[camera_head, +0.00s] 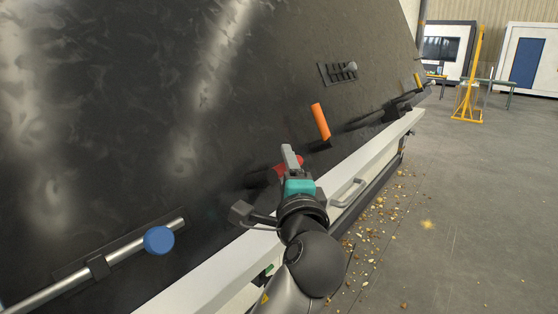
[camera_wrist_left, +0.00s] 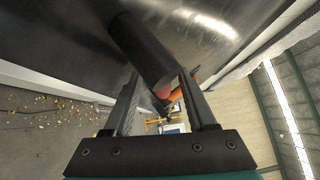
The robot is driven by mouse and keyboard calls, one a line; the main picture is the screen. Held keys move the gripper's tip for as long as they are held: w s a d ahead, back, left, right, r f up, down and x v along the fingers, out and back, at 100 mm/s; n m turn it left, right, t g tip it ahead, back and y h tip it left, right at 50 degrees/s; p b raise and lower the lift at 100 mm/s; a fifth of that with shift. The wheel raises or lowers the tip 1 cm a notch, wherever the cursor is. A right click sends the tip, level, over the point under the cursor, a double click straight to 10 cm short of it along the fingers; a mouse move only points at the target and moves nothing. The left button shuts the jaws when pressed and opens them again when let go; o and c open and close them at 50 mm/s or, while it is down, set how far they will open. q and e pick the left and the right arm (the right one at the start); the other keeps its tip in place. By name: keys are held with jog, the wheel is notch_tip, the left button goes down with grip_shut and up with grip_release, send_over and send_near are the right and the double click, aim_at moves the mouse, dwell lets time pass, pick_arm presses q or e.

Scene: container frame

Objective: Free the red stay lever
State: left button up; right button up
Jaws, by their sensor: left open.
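The red stay lever (camera_head: 280,168) lies low on the dark panel in the head view, partly hidden by my left gripper (camera_head: 290,156). In the left wrist view, a thick black bar (camera_wrist_left: 142,48) with a red part (camera_wrist_left: 164,92) at its far end lies in line with the gap between the two fingers of the left gripper (camera_wrist_left: 158,80). The jaws are open. I cannot tell whether either finger touches the lever. My right gripper is not in view.
An orange handle (camera_head: 320,121) stands out just beyond the lever. A blue knob (camera_head: 159,240) on a metal rod is at lower left. A white rail (camera_head: 370,163) with a grey handle (camera_head: 347,192) runs below the panel. Debris lies on the floor.

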pick_arm(q)
jog(key=shift+w, duration=0.2)
jog(key=shift+r, duration=0.1)
jog(key=shift+s, duration=0.1)
jog(key=shift+c, duration=0.8)
grip_shut()
dwell(0.5)
